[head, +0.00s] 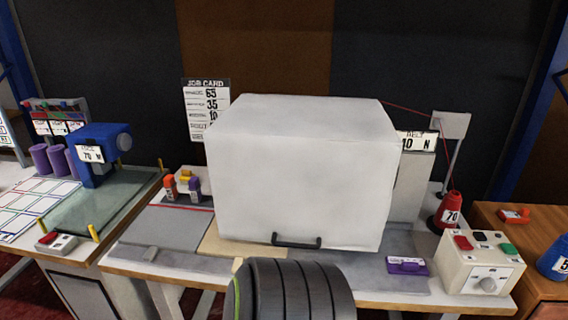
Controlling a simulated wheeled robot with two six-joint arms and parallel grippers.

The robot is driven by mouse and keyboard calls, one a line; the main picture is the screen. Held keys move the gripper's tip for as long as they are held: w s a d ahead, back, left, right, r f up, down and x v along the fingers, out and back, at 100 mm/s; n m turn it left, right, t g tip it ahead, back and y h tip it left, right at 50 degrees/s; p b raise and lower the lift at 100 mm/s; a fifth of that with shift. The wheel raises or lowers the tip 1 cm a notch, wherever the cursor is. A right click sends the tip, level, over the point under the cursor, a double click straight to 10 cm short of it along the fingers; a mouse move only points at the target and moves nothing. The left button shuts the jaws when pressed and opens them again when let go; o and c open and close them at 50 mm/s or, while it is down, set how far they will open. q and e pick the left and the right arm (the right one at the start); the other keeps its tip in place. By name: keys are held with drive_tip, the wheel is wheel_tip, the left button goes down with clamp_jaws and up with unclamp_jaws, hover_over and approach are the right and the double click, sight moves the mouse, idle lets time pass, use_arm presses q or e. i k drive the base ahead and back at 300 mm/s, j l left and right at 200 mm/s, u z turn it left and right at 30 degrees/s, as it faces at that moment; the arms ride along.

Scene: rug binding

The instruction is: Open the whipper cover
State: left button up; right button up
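The whipper cover (300,170) is a large white box-shaped hood in the middle of the table in the head view. It is down, and its lower edge sits at the table top. A dark bar handle (297,241) is fixed low on its front face. Whatever is under the cover is hidden. Neither of my grippers shows in the head view.
A control box (480,262) with red and green buttons stands at the right, with a red cone (453,210) behind it. A purple block (407,265) lies right of the handle. A blue machine (102,155) stands on the left table. A job card (206,108) hangs behind.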

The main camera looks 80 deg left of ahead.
sight(312, 173)
drive_tip(key=u, duration=2.5)
